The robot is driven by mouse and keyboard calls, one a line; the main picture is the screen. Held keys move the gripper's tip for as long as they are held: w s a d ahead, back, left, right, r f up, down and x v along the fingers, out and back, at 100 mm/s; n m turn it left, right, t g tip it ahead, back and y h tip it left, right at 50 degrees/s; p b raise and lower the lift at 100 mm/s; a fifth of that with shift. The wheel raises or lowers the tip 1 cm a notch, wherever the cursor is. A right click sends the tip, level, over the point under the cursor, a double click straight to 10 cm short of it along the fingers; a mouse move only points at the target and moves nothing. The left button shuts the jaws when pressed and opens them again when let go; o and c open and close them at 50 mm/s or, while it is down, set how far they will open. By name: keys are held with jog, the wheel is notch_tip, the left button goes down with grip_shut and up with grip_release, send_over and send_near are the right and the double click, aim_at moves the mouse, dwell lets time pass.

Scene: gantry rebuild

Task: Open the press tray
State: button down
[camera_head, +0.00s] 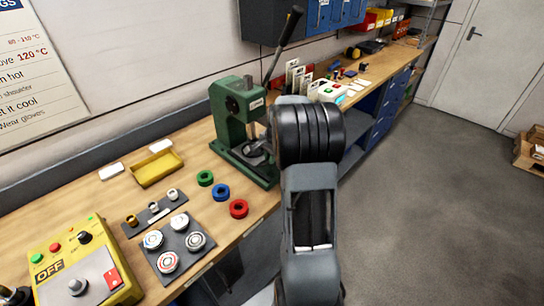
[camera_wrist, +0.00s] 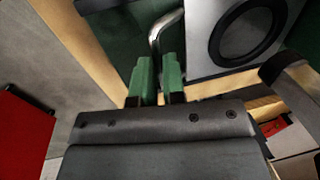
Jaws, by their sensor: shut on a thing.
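The green press (camera_head: 232,112) stands on the wooden bench, with its long black-gripped lever (camera_head: 285,38) tilted up to the right. In the wrist view my gripper (camera_wrist: 157,68) has green fingers close together around a bent metal handle (camera_wrist: 158,38). A pale plate (camera_wrist: 205,38) with a black ring lies just beyond the handle and looks like the press tray. How far out it is, I cannot tell. In the head view my arm hides the gripper and the handle.
Green, blue and red rings (camera_head: 239,208) lie on the bench before the press. A yellow tray (camera_head: 157,168) and yellow control box (camera_head: 82,262) are to the left. Small goods (camera_head: 330,91) stand behind my arm.

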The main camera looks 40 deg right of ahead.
jog(key=shift+s, duration=0.1)
jog(key=s+d+b, duration=0.2)
jog(key=s, duration=0.9)
jog(key=shift+s, duration=0.2)
jog(key=c, duration=1.2)
grip_release()
notch_tip(320, 180, up, 14)
jog(key=s, duration=0.2)
jog(key=shift+s+d+f, duration=0.15)
jog(key=shift+s+d, duration=0.1)
